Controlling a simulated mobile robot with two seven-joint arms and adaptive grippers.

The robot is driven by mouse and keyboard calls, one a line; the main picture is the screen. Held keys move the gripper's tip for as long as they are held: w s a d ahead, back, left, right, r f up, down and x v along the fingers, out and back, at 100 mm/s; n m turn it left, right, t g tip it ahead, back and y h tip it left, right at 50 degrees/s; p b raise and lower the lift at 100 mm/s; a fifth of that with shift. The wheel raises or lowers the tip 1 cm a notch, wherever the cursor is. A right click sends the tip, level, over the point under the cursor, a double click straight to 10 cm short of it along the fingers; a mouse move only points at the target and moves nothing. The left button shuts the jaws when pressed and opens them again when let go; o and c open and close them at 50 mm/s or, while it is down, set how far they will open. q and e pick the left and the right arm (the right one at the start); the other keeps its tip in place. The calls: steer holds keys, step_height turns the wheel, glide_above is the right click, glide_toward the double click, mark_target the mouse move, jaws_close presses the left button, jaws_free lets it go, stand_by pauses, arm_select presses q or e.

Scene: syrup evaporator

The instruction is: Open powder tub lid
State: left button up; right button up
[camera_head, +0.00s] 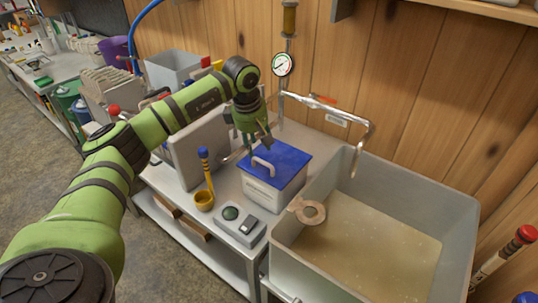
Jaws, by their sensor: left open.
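The powder tub (265,191) is a white box on the metal bench, just left of the large grey basin. Its blue lid (285,158) lies flat on top and looks closed. A pale arched handle (263,166) stands on the lid's left part. My left gripper (257,146) is open, pointing down just above and behind the handle, near the lid's back left edge. I cannot tell whether a finger touches the lid. My right gripper is not in view.
The grey basin (455,215) with cloudy liquid is at right, under a metal tap (365,128). A yellow ladle (205,198) and a control box (238,226) stand left of and in front of the tub. A grey panel (200,150) stands behind the ladle.

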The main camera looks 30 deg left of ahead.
mark_target(259, 160)
arm_select(q)
steer(key=f, duration=0.2)
steer(key=f+p, duration=0.1)
steer(key=shift+w+f, duration=0.4)
steer(key=shift+f, duration=0.3)
steer(key=shift+w+f, duration=0.1)
steer(key=shift+f, duration=0.2)
jaws_close()
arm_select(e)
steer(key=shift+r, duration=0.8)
